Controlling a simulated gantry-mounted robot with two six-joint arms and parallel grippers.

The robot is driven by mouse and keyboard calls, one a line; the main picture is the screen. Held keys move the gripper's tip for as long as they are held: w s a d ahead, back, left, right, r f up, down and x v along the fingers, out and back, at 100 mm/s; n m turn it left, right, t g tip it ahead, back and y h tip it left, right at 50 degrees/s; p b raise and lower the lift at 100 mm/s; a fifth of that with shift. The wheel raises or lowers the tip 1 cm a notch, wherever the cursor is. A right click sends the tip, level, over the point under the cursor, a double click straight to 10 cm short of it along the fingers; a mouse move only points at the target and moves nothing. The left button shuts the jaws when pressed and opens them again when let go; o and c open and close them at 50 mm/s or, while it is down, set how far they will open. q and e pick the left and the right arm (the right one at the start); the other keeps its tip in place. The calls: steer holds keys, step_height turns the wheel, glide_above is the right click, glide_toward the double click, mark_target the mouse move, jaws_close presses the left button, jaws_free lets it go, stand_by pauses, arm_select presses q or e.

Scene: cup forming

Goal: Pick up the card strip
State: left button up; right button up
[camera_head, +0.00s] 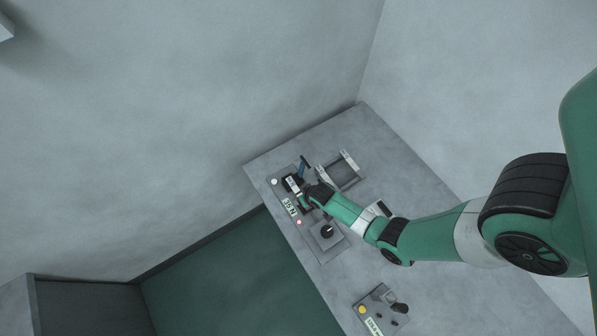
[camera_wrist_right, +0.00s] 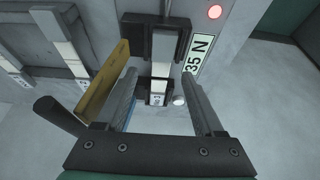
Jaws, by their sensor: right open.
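My right gripper (camera_head: 308,196) is over the device at the table's far left edge. In the right wrist view my right gripper (camera_wrist_right: 160,76) is open, its fingers spread on either side of a white strip (camera_wrist_right: 161,48) with dark markings lower down, set in a black holder (camera_wrist_right: 181,42). A flat ochre strip (camera_wrist_right: 103,84) is just outside the left finger in that view. I cannot tell for certain which strip is the card strip, nor whether either finger touches anything. My left gripper is not in view.
A grey frame with pale bars (camera_head: 347,170) stands beside the device. A "35 N" label (camera_wrist_right: 199,53) and a red light (camera_wrist_right: 214,12) are on the device. A dark knob (camera_head: 327,231) is close by. Another panel (camera_head: 381,310) stands nearer. Right of the frame the table (camera_head: 400,165) is clear.

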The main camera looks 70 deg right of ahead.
steer(key=shift+x, duration=0.85)
steer(key=shift+w+r, duration=0.1)
steer(key=shift+w, duration=0.05)
jaws_close()
steer(key=shift+r, duration=0.1)
steer(key=r+p, duration=0.2)
steer(key=r, duration=0.1)
steer(key=r+p, duration=0.1)
steer(key=shift+a+r, duration=0.35)
steer(key=s+a+r+p, duration=0.2)
steer(key=a+r+p, duration=0.2)
steer(key=a+p, duration=0.1)
steer(key=s+a+r+p, duration=0.2)
steer(key=a+r+p, duration=0.2)
steer(key=a, duration=0.3)
steer(key=shift+s+a+p, duration=0.25)
steer(key=shift+s+p, duration=0.05)
steer(key=shift+p, duration=0.45)
